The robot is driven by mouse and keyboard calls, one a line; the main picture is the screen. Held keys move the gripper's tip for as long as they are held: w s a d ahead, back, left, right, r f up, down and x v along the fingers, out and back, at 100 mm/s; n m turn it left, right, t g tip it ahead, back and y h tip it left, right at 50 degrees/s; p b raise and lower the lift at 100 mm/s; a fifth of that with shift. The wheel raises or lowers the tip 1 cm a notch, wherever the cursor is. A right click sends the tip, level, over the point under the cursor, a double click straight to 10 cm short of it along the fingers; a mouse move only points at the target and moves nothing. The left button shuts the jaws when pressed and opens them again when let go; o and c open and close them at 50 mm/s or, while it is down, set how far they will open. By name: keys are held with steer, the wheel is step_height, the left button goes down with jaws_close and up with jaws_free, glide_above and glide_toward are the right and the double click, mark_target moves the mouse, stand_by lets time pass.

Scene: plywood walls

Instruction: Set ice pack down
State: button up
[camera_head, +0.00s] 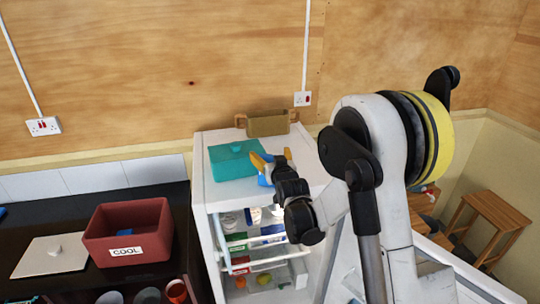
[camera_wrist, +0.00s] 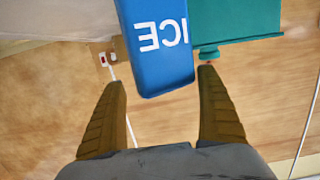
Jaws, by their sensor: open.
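The blue ice pack (camera_wrist: 155,45) with white "ICE" lettering fills the upper middle of the wrist view. Its near end reaches between the tips of my gripper (camera_wrist: 162,78), whose two fingers stand wide apart. I cannot tell whether either finger touches it. In the head view my gripper (camera_head: 271,157) is over the top of the white fridge (camera_head: 205,180), with its orange fingers spread. A blue bit of the ice pack (camera_head: 264,181) shows by them, the rest hidden. It appears to be on the fridge top, right of the teal box (camera_head: 235,163).
A brown basket (camera_head: 268,125) stands at the back of the fridge top. The fridge front is open, showing filled shelves. On the dark counter at left are a red "COOL" bin (camera_head: 125,228) and a white lid (camera_head: 50,257). A wooden stool (camera_head: 497,215) is at right.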

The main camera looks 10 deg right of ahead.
steer(key=shift+r, duration=0.1)
steer(key=shift+r+p, duration=0.3)
steer(key=shift+p, duration=0.25)
steer(key=shift+r+p, duration=0.55)
steer(key=shift+p, duration=0.1)
steer(key=s+b, duration=0.2)
steer(key=s, duration=0.9)
steer(key=s+f+g+b, duration=0.4)
steer(key=s+f+b, duration=0.9)
steer(key=s, duration=0.2)
steer(key=s+f+g+b, duration=0.5)
steer(key=s+f+b, duration=0.8)
steer(key=s, duration=0.3)
steer(key=shift+b, duration=0.6)
steer(key=shift+o, duration=0.5)
steer(key=shift+f, duration=0.1)
